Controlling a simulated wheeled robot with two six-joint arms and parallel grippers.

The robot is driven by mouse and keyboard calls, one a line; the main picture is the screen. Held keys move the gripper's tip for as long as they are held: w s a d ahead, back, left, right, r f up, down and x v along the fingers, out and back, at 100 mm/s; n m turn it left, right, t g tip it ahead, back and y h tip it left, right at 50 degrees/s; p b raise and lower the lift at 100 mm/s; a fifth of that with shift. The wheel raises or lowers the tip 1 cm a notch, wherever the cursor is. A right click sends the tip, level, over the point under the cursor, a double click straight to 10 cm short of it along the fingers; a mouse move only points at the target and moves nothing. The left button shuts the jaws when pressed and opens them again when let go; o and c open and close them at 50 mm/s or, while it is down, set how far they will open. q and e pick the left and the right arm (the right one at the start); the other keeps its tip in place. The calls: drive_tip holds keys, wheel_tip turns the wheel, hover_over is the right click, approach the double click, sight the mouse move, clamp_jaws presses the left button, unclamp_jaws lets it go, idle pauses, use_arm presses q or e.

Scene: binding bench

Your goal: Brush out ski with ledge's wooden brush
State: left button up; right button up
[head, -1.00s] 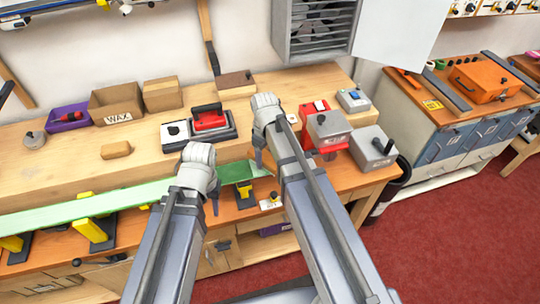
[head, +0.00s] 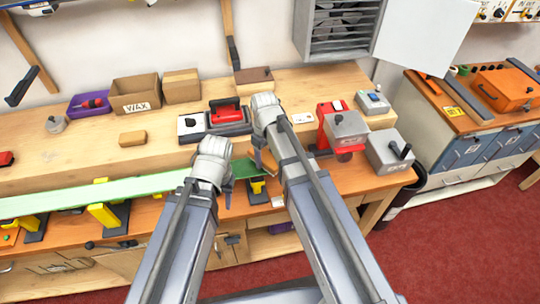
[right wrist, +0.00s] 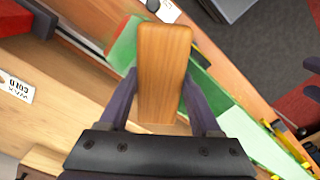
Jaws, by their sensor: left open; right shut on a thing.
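The long green ski (head: 95,192) lies along the front of the bench on yellow-and-black supports. It also shows in the right wrist view (right wrist: 237,125). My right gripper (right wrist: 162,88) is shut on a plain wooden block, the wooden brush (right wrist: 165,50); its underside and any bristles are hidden. In the head view the brush (head: 268,163) shows partly behind my right arm, at the ski's right end. I cannot tell whether it touches the ski. My left gripper (head: 225,190) is open and empty beside the ski, left of the right gripper; its fingers are partly hidden.
On the raised ledge stand a red iron (head: 227,114), a WAX box (head: 136,97), a purple tray (head: 90,104) and a tan block (head: 133,138). A red-and-grey machine (head: 345,128) and a grey box (head: 388,152) stand right of my right arm.

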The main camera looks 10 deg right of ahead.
drive_tip(key=shift+a, duration=0.25)
drive_tip(key=shift+a, duration=1.55)
drive_tip(key=shift+a, duration=0.1)
drive_tip(key=shift+s+a+f, duration=0.1)
drive_tip(key=shift+s+a, duration=0.1)
drive_tip(key=shift+a, duration=1.5)
drive_tip(key=shift+a, duration=0.1)
drive_tip(key=shift+a, duration=1.65)
